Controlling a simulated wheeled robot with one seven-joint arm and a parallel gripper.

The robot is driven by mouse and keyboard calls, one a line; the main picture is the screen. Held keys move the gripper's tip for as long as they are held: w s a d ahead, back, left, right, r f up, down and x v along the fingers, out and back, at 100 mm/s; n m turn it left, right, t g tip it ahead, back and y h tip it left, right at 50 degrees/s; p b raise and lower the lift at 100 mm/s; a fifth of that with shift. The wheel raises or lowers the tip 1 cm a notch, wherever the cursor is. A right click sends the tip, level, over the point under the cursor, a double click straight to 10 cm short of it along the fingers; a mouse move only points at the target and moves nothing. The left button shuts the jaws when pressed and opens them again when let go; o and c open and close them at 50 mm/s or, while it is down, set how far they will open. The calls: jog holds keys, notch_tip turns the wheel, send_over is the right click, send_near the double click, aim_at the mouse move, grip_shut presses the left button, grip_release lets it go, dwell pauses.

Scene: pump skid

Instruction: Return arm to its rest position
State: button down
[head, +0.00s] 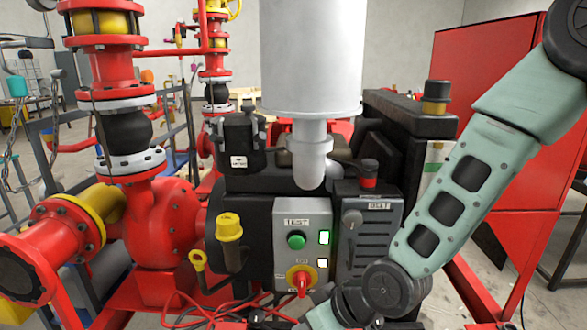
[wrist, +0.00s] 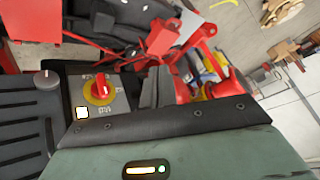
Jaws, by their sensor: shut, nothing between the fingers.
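My gripper (wrist: 156,88) shows in the wrist view as dark fingers closed together, with nothing between them. They are beside the grey control panel, to the right of its red rotary switch (wrist: 101,89), and do not appear to grip it. In the head view my pale green arm (head: 455,195) comes down from the upper right to a dark joint at bottom centre. The gripper itself cannot be made out there. The control panel (head: 287,262) has a green TEST button (head: 296,241), lit windows and the red switch (head: 300,280) on a yellow disc.
A grey box with a knob (head: 370,240) stands right of the panel, close to my arm. Red pump piping (head: 150,225) fills the left, and a red cabinet (head: 495,110) stands at right. A silver cylinder (head: 311,60) hangs above. Red cables (head: 200,312) lie at the bottom.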

jog(key=s+d+r+g+h+b, duration=0.1)
jog(key=s+d+r+h, duration=0.2)
jog(key=s+d, duration=0.3)
jog(key=s+d+r+g+h+b, duration=0.1)
jog(key=s+d+r+g+h, duration=0.1)
jog(key=s+d+r, duration=0.4)
jog(key=s+h, duration=0.1)
jog(key=s, duration=0.3)
jog(key=shift+s, duration=0.25)
dwell(0.5)
